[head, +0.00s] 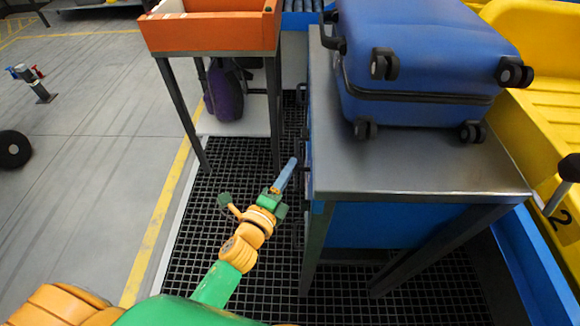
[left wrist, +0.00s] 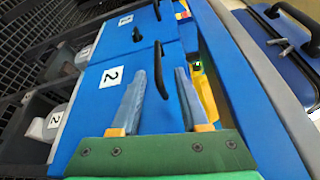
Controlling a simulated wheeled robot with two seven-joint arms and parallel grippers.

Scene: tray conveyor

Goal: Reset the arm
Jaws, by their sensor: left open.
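My left arm comes in from the bottom left of the head view, in green and orange. My left gripper (head: 291,165) is in front of the metal table's left side, over the black grating. Behind the fingers are blue drawer fronts (left wrist: 99,105) marked "2" and a black handle (left wrist: 161,70). I cannot tell how far the fingers are from them. My right gripper does not show.
A blue suitcase (head: 430,45) lies on the metal table (head: 420,175). An orange tray (head: 208,35) stands on a frame at the back left, with a purple bag (head: 224,92) below. The grey floor (head: 90,130) at left is mostly clear.

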